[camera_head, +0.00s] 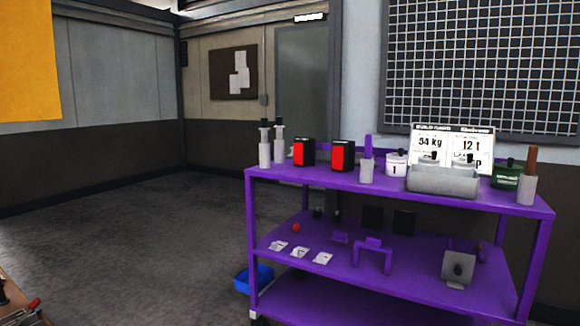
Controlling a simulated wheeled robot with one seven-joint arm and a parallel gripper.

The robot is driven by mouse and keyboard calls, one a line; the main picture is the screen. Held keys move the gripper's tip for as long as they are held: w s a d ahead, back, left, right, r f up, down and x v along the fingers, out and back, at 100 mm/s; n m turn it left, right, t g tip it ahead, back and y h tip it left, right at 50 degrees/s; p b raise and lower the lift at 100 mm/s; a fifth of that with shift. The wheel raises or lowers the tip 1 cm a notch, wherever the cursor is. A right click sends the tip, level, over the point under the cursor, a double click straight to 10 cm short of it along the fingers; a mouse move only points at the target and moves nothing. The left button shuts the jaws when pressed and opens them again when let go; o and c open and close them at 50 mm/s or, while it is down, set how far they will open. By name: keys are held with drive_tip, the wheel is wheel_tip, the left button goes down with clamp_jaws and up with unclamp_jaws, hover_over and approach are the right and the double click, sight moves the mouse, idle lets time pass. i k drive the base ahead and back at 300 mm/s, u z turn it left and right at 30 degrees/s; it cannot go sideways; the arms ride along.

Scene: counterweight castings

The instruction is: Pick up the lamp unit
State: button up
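I cannot tell for certain which thing is the lamp unit. Two black boxes with glowing-red front faces stand upright on the top shelf of a purple cart (400,285): a left red-faced box (304,153) and a right red-faced box (342,155). They look alike and stand a little apart. My gripper is not in view, so its state and its place relative to the boxes are hidden.
The top shelf also holds two white bottles (265,150), a white pot (396,164), a grey cylinder (443,181), a green container (508,176) and a sign (452,142). A blue bin (254,279) is beside the cart.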

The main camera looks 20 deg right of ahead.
sight(343, 151)
drive_tip(key=u, duration=1.1)
drive_tip(key=i, duration=1.25)
drive_tip(key=z, duration=0.6)
drive_tip(key=i, duration=0.7)
drive_tip(key=z, duration=0.7)
